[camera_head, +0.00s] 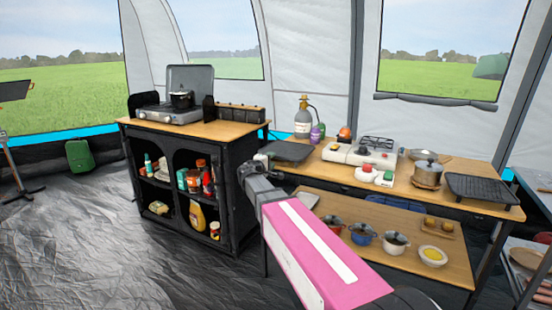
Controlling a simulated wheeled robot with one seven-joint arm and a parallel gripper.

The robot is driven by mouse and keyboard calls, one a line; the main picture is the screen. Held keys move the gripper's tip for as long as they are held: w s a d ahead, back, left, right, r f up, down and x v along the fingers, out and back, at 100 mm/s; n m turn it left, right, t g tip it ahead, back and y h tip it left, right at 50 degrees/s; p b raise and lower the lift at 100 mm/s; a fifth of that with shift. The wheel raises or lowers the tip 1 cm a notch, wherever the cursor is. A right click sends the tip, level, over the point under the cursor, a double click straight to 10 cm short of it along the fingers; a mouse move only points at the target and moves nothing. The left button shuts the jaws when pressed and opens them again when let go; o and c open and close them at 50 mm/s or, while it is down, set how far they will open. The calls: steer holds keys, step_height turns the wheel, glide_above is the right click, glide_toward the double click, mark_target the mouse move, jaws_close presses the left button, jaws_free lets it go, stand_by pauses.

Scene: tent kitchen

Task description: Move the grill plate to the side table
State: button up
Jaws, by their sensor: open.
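Two dark plates that could be the grill plate lie on the wooden table (398,184). A flat black plate (290,151) lies at its left end. A black ridged plate (484,189) lies at its right end. My gripper (263,156) is open and empty, at the end of my pink arm, just left of the flat plate in the picture. I cannot tell whether it touches that plate. Another table (545,197) is cut off at the right edge. I cannot tell which table is the side table.
A two-burner stove (361,152), a pot (428,174) and a gas bottle (303,120) stand on the wooden table. Its lower shelf (385,212) holds several small pots. A black cabinet (182,180) with a camp stove (172,113) stands left.

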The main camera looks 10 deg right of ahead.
steer(key=s+d+f+m+g+y, duration=0.1)
steer(key=s+d+f+m+g, duration=0.25)
steer(key=s+f, duration=0.4)
steer(key=s+d+f+m+g+y, duration=0.2)
steer(key=s+d+f+g, duration=0.15)
steer(key=s+f, duration=0.4)
steer(key=s+a+f+m+g+y, duration=0.2)
steer(key=s+f+m+g+y, duration=0.2)
steer(key=s+f+g+y, duration=0.3)
steer(key=s+f+y, duration=0.1)
steer(key=s+f, duration=0.4)
steer(key=s, duration=0.4)
steer(key=shift+f+m, duration=0.2)
steer(key=shift+m, duration=0.15)
steer(key=shift+d, duration=0.15)
